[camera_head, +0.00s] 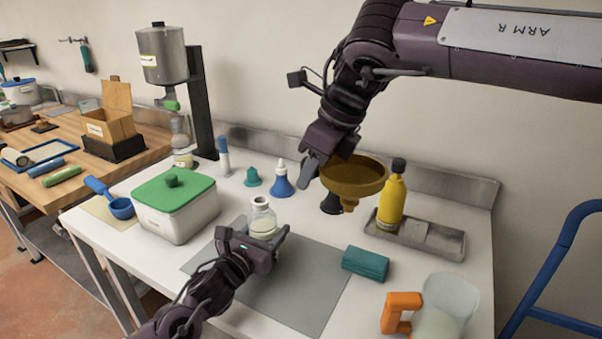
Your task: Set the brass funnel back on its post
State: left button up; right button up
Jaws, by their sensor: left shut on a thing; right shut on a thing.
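The brass funnel (355,180) hangs wide mouth up, spout down, above the back of the white table. My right gripper (326,163) is shut on the left side of its rim. A small dark base (331,204) stands on the table below and left of the spout; it may be the post, but the funnel hides its upper part. The funnel looks apart from it, though I cannot be sure.
A yellow bottle (392,203) stands in a grey tray (442,240) right of the funnel. A green-lidded tub (174,194), teal block (366,262) and orange-handled jug (446,305) surround the mat.

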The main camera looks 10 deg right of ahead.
jog(key=shift+r, duration=3.8)
pick_arm(q)
jog(key=o, duration=1.3)
jog(key=shift+a, duration=0.1)
